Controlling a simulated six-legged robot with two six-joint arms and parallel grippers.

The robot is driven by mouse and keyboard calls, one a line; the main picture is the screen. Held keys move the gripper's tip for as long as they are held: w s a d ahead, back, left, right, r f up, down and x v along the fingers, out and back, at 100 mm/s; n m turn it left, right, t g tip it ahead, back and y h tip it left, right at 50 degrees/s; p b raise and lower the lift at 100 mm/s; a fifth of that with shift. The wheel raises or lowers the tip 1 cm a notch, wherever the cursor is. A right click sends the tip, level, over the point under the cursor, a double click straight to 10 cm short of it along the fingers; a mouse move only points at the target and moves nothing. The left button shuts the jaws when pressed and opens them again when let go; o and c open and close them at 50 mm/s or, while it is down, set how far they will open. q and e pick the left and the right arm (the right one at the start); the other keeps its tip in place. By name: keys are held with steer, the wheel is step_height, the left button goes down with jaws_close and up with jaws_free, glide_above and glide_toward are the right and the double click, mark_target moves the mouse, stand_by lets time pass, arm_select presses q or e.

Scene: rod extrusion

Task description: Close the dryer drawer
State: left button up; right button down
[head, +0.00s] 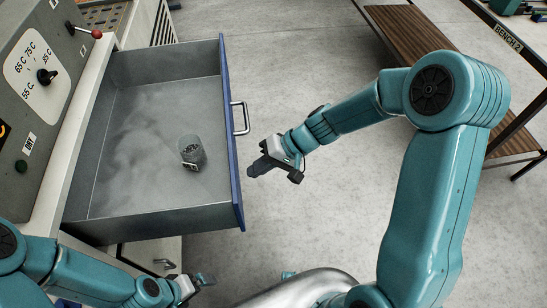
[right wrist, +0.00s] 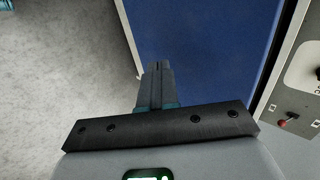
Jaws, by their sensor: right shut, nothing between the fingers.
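The dryer drawer (head: 150,95) is pulled far out of the grey cabinet, its grey inside open to view. Its blue front (head: 231,140) carries a metal handle (head: 241,118). A small clear jar (head: 191,150) with a dark label stands inside near the front. My right gripper (head: 252,172) is shut and empty, just outside the blue front, nearer me than the handle. I cannot tell if it touches. In the right wrist view its fingers (right wrist: 158,72) point at the blue panel. My left gripper (head: 206,280) is low, near the drawer's near side; its jaws are unclear.
The cabinet's control panel (head: 40,85) has a temperature dial, a red-knobbed lever (head: 96,34) and a dark green button. A brown slatted bench (head: 415,35) stands at the back right. Concrete floor (head: 300,60) is clear between drawer and bench.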

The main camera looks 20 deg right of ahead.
steer(key=shift+w+a, duration=0.25)
steer(key=shift+a, duration=0.7)
steer(key=shift+r, duration=0.1)
